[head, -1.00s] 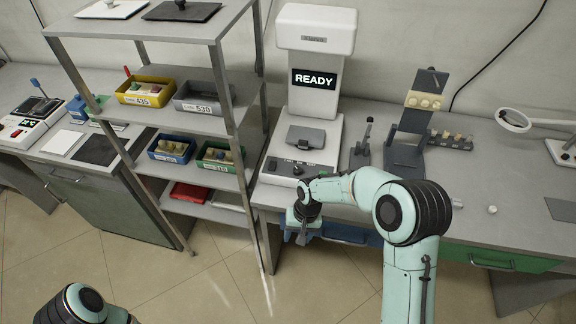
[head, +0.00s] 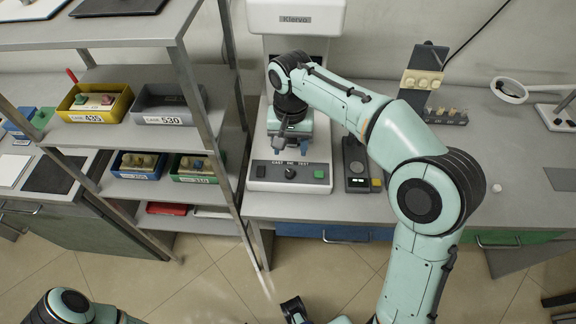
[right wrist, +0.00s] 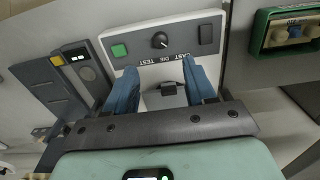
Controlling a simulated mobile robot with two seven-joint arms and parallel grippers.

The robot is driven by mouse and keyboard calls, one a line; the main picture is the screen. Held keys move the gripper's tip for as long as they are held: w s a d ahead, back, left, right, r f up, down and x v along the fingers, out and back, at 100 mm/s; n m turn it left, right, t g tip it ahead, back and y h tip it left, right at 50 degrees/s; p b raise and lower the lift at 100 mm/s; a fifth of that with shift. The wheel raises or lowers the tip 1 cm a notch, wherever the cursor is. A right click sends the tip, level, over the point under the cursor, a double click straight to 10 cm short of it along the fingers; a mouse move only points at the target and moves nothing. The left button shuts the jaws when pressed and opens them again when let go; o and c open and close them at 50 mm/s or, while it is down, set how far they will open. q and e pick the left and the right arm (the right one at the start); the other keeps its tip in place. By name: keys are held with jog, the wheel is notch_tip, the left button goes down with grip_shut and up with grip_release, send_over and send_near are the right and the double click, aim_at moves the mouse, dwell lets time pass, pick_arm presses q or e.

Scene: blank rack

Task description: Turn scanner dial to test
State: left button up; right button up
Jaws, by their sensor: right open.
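The scanner (head: 258,172) is a white machine at the back of the bench. Its front panel carries a round black dial (head: 290,173) under the words CAST, DIE, TEST. The dial shows larger in the right wrist view (right wrist: 160,40), with the lettering upside down; I cannot tell surely which word it points to. My right gripper (head: 290,136) points down above the scanner's base, behind the dial. Its blue fingers are apart and empty in the right wrist view (right wrist: 161,88), with the grey plate (right wrist: 166,98) beyond them. The scanner's screen is hidden by my right arm.
A green button (head: 319,174) and a dark switch (head: 260,171) flank the dial. A dark handheld device (head: 357,170) lies close to the scanner's right. A shelf post (head: 222,165) stands close on its left.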

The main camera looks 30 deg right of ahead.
aim_at(290, 172)
notch_tip(290, 172, down, 10)
jog(key=shift+w+f+b, duration=0.1)
jog(key=shift+f+b, duration=0.05)
jog(key=shift+b, duration=0.65)
grip_shut()
